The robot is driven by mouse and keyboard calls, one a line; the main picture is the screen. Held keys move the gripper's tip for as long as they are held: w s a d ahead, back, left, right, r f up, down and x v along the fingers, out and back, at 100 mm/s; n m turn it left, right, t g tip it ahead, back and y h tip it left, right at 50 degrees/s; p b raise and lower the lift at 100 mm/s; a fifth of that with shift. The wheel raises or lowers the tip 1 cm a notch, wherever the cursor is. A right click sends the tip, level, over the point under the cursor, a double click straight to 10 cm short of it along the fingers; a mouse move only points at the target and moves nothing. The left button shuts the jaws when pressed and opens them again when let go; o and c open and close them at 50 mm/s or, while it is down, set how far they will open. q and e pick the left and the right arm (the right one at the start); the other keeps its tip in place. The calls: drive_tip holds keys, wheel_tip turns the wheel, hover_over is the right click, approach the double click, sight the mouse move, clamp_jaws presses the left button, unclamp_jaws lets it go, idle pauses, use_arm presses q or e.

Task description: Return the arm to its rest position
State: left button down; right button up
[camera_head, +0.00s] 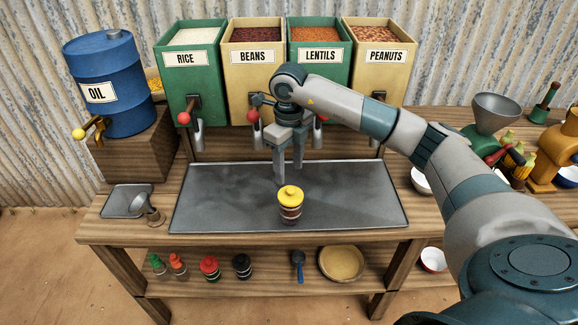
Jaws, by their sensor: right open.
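My right arm reaches in from the lower right. My right gripper (288,172) points down over the grey metal tray (370,205) in front of the bins, its two fingers apart with nothing between them. A jar with a yellow lid (290,205) stands upright on the tray, just in front of and below the fingers. The gripper looks apart from the jar, though its fingertips come close to the lid in the picture. My left gripper is not in view.
Rice (190,75), beans (240,80), lentils (325,62) and peanuts (390,60) bins line the back. A blue oil barrel (115,80) is at left. A funnel (492,112) and bowls are at right. A lower shelf holds small bottles, jars and a basket (342,263).

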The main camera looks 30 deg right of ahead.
sight(289, 188)
clamp_jaws()
idle(0.9)
